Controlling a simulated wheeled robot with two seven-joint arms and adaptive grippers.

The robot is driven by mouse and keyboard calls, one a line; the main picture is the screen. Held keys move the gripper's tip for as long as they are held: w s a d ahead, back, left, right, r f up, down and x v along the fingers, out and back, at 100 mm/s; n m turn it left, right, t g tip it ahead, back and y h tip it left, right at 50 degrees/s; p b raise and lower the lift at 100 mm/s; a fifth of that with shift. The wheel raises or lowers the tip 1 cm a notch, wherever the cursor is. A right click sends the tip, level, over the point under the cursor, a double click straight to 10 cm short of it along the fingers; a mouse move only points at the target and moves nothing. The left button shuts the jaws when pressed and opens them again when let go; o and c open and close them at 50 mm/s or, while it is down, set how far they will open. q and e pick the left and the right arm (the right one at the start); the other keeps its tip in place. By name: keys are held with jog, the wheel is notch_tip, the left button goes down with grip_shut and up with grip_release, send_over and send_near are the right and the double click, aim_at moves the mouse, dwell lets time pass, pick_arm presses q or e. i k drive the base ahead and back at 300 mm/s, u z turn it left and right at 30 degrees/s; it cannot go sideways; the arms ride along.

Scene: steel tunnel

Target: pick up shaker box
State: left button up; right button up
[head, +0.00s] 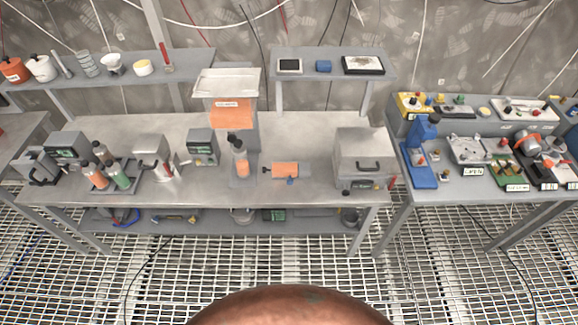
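No label I can read marks a shaker box, so I cannot tell for sure which thing it is. A grey metal box (364,154) with a black handle on its front stands at the right end of the long steel bench. Smaller grey boxes stand on the same bench: one with a dark display panel (202,145) near the middle and one with a black handle (37,167) at the left end. Neither of my grippers shows in the head view.
The long bench (305,135) also holds bottles in a rack (105,172), a tall stand with an orange panel (231,112) and an orange block (285,169). Raised shelves (268,63) stand behind. A crowded side table (450,195) stands right. Grating floor (230,262) lies clear in front.

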aim_at(279, 171)
jog(key=z, duration=1.15)
jog(key=i, duration=0.55)
jog(key=u, duration=1.15)
